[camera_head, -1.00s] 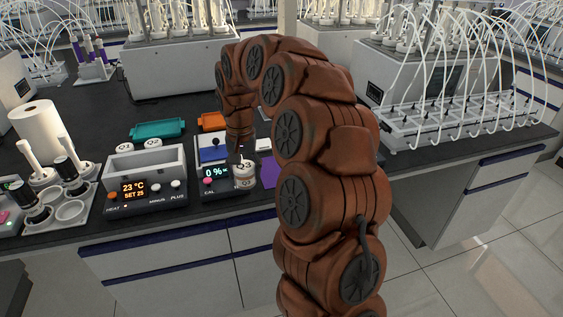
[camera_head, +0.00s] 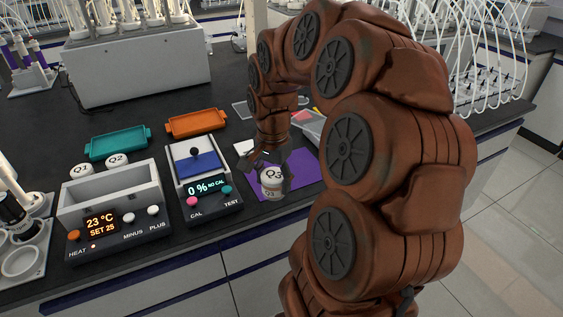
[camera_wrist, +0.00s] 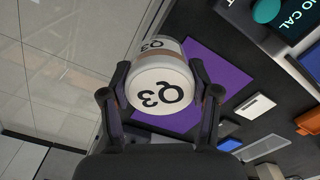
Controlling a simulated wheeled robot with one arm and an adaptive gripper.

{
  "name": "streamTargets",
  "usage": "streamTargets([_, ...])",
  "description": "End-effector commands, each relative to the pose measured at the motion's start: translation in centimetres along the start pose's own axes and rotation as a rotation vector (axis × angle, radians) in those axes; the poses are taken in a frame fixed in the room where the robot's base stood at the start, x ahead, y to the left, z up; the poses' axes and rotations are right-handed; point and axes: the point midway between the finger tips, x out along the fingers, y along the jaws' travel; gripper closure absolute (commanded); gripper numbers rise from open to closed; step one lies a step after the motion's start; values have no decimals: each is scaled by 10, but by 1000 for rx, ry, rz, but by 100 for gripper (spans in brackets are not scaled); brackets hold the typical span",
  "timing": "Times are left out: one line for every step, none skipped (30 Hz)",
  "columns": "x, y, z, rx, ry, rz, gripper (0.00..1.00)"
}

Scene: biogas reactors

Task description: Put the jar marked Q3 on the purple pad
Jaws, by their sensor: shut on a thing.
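The jar marked Q3 (camera_head: 271,182) is a white jar with a brown band and Q3 on its lid and side. My gripper (camera_head: 268,168) is shut on it, with one finger on each side of the lid. The jar also shows in the wrist view (camera_wrist: 160,88), between the two fingers (camera_wrist: 160,92). The purple pad (camera_head: 306,166) lies flat on the dark bench. In the head view the jar appears over the pad's left part; I cannot tell whether it touches. In the wrist view the pad (camera_wrist: 209,70) shows behind and beside the jar.
The meter with a blue plate (camera_head: 203,180) stands just left of the pad. The bench's front edge is close.

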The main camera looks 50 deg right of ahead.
Motion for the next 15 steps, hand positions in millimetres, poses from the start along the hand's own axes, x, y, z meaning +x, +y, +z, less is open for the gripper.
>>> streamTargets([-1,-3,-8,1,-1,1,79])
streamTargets([0,-4,-12,1,-1,2,79])
streamTargets([1,-6,-18,0,-2,3,79])
streamTargets([2,-8,-22,-1,-4,4,79])
streamTargets([2,-10,-26,-2,-4,4,79])
streamTargets([2,-12,-32,-1,-3,3,79])
streamTargets([2,-13,-37,-1,-2,2,79])
streamTargets([2,-15,-41,-1,-2,1,79])
streamTargets([3,-18,-46,-1,-2,1,79])
streamTargets([4,-19,-51,-2,-2,2,79])
streamTargets([5,-21,-55,-3,-3,4,79])
streamTargets([6,-22,-60,-4,-3,5,79])
streamTargets([6,-24,-64,-4,-3,4,79])
streamTargets([6,-26,-68,-5,-3,3,79])
streamTargets([6,-29,-74,-5,-2,1,79])
